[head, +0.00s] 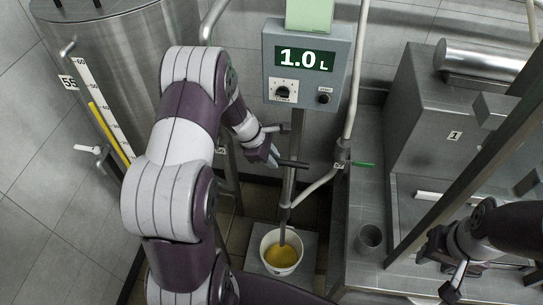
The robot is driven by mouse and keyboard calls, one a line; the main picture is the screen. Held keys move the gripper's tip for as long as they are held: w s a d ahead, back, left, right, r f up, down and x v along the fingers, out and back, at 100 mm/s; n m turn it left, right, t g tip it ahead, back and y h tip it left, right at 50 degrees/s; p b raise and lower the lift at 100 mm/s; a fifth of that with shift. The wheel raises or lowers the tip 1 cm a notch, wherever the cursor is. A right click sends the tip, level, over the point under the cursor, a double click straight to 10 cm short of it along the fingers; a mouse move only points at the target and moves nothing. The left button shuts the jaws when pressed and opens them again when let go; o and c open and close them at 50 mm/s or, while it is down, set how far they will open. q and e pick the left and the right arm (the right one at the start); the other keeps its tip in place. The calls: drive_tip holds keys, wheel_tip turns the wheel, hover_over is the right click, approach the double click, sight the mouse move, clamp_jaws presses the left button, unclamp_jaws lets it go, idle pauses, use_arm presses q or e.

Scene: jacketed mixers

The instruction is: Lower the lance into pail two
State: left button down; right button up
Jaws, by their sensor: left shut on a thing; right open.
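The lance (288,185) is a grey upright rod below the display box, with a dark crossbar (293,164) near its upper part. My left gripper (271,156) is shut at this crossbar, and its fingertips are partly hidden. The lance's lower end is over or inside a white pail (264,254) holding yellow liquid (283,256). I cannot tell how deep the end is. No number shows on the pail. My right gripper (452,276) is open and empty at the lower right, away from the lance.
A steel tank (120,50) stands left; a grey cup (370,239) and machine marked 1 (440,110) stand right.

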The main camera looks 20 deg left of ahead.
use_arm(q)
wheel_tip(320, 180, down, 15)
drive_tip(key=b, duration=1.2)
drive_tip(key=shift+s+f, duration=0.15)
drive_tip(key=shift+f, duration=0.1)
drive_tip(key=c, duration=1.1)
unclamp_jaws()
drive_tip(key=shift+o, duration=0.4)
drive_tip(key=shift+a, duration=0.1)
drive_tip(key=v, duration=0.7)
drive_tip(key=shift+r, duration=0.2)
drive_tip(key=shift+a, duration=0.15)
